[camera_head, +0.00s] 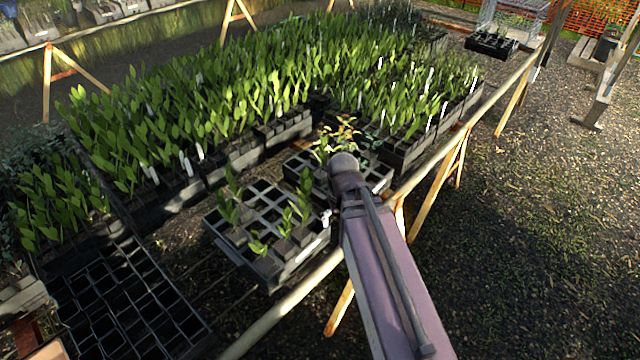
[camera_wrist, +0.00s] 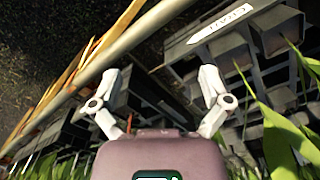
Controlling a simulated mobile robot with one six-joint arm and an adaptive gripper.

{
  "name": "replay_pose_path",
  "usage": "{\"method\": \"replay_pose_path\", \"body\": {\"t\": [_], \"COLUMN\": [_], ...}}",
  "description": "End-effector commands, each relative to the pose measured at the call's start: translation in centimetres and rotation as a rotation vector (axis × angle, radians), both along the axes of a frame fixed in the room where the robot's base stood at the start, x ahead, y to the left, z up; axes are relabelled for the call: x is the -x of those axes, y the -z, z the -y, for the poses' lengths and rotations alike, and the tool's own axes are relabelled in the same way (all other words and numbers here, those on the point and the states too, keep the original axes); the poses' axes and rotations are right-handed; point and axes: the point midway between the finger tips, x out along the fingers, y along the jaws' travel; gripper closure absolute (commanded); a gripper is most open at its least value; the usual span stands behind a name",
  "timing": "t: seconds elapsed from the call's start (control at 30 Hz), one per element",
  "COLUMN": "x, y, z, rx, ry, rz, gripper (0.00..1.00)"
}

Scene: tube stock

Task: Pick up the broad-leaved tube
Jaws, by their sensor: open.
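In the head view, a grey tray (camera_head: 262,280) near the front rail holds several green seedlings in tubes. A seedling with fairly wide leaves (camera_head: 300,200) stands on its right side, and a low one (camera_head: 258,247) stands near its front. I cannot tell for sure which one is the broad-leaved tube. In the wrist view my gripper (camera_wrist: 160,76) is open, its two pale fingers apart with no tube seen held between them. Dark tubes and trays lie beyond the fingers.
A second tray behind my arm holds yellow-orange seedlings (camera_head: 335,137). Dense rows of green plants (camera_head: 250,90) fill the bench behind. An empty black tray (camera_head: 125,300) lies at left. A wooden rail (camera_head: 285,305) edges the bench. A white label (camera_wrist: 219,26) shows in the wrist view.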

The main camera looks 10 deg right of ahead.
Motion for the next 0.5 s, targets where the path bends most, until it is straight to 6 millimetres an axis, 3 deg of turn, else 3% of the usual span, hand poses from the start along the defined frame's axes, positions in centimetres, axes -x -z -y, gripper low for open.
{"method": "replay_pose_path", "body": {"t": [0.17,0.5], "x": [-5.6,-19.8], "y": [-1.5,-4.8], "z": [-0.1,0.2], "rx": [0.000,0.000], "ry": [-0.103,-0.404], "rz": [0.000,0.000], "gripper": [0.00,0.00]}}
